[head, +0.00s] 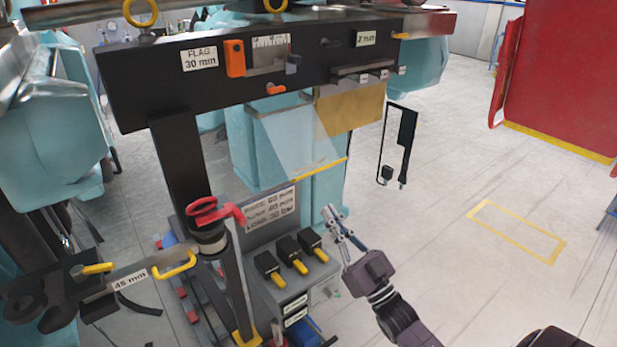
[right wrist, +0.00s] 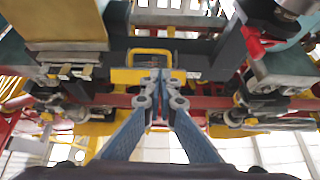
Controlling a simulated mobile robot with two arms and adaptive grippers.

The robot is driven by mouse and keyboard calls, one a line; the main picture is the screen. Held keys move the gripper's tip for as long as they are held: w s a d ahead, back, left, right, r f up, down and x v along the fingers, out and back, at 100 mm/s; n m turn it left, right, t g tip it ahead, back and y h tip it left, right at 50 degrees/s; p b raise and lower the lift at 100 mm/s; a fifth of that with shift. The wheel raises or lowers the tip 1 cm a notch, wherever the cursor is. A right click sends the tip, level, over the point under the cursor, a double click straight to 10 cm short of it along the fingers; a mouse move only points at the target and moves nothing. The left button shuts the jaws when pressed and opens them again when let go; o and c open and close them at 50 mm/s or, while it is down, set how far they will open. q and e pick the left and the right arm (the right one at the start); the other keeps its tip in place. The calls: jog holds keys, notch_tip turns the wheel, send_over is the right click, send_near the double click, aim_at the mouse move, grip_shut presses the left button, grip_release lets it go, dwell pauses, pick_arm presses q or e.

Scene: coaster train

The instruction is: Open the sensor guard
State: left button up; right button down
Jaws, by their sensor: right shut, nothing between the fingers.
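A clear, pale-blue panel (head: 290,135) with a yellow lower edge hangs tilted under the black beam in the head view. It looks like the sensor guard, though no label shows on it. A tan plate (head: 350,108) is beside it on the right. My right gripper (head: 328,212) is below and a little right of the panel's yellow edge, apart from it. In the right wrist view its blue fingers (right wrist: 160,82) are together and empty, with a yellow handle (right wrist: 142,54) behind their tips. My left gripper is not in view.
The black beam (head: 140,88) carries a "FLAG 30 mm" label and an orange block (head: 235,58). A grey box (head: 300,268) with black and yellow switches stands below. A red handle (head: 215,210) tops a post on the left. Floor (head: 450,170) is open on the right.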

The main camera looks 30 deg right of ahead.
jog(key=p+x, duration=0.3)
jog(key=x, duration=0.6)
jog(key=shift+w, duration=0.3)
jog(key=shift+r, duration=0.1)
